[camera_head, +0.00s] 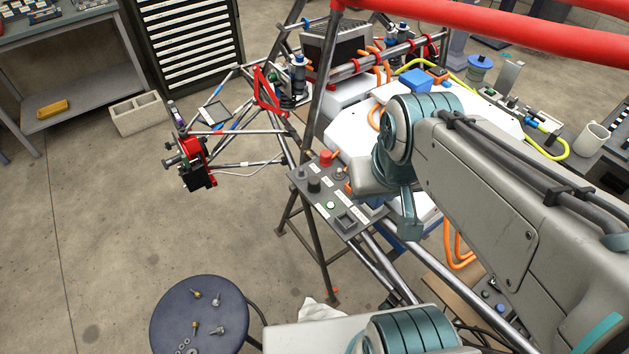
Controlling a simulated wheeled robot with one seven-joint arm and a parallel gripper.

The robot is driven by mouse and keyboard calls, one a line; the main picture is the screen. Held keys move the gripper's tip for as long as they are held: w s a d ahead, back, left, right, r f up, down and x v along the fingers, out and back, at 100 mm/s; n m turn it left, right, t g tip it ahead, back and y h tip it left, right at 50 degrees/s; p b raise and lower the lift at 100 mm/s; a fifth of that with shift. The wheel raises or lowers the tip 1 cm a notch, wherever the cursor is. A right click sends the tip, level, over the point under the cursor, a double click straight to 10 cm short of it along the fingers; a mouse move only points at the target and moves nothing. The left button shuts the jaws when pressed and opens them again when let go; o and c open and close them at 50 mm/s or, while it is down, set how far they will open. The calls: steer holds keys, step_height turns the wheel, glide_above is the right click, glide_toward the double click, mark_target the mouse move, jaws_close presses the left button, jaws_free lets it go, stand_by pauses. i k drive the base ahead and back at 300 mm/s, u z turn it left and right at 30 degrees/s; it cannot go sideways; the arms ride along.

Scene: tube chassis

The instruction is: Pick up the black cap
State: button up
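A grey control panel (350,222) is fixed to the tube frame near the middle of the view. A short black cylindrical piece (314,185) stands upright on its left part and looks like the black cap. A red button (326,158) stands just behind it. My gripper (408,222) is to the right of the panel, at the end of my arm, pointing down. It is apart from the black piece in the picture. It is seen from behind and partly hidden by my wrist, so I cannot tell its opening or whether it holds anything.
Frame tubes and a red bar (490,27) surround the panel. A white box-like surface (345,120) and orange cables lie behind it. A round dark stool (178,318) with several bolts stands at lower left. The floor left of the panel is mostly clear.

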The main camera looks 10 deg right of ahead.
mark_target(313, 182)
steer(key=z, duration=1.35)
steer(key=k, duration=0.9)
steer(key=u, duration=1.1)
steer(key=i, duration=0.5)
